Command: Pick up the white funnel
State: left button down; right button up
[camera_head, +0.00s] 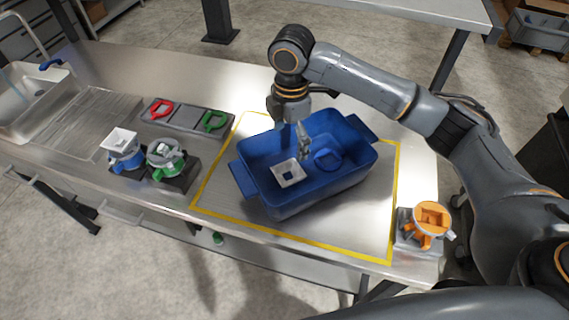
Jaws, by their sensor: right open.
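A white square funnel (290,173) with an opening in its middle lies in the blue bin (255,205), toward its front left. My right gripper (303,150) reaches down into the bin from above. It is open, with its fingers just behind and to the right of the funnel, apart from it as far as I can see. The fingers are small in the picture and seen nearly edge-on. My left gripper is out of view.
A blue ring-like piece (327,159) lies in the bin, right of the funnel. Blue (124,158), green (167,160) and orange (431,220) dispensers stand on the bench. A holder (187,117) bears red and green pieces. Yellow tape surrounds the bin, with bare bench inside it.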

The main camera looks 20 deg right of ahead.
jog(key=p, duration=0.1)
send_over(288, 179)
jog(key=f, duration=0.5)
jog(key=shift+s+d+f, duration=0.2)
jog(key=shift+d+f, duration=0.05)
jog(key=shift+f, duration=0.05)
jog(key=shift+w+f, duration=0.15)
jog(key=shift+f, duration=0.5)
jog(key=f, duration=0.1)
jog(key=f+p, duration=0.2)
jog(key=f, duration=0.1)
jog(key=shift+a+f, duration=0.1)
jog(key=shift+a, duration=0.15)
jog(key=shift+f, duration=0.35)
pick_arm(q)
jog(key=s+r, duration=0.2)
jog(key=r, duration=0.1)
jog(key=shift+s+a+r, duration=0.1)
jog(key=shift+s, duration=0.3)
pick_arm(e)
jog(key=c, duration=1)
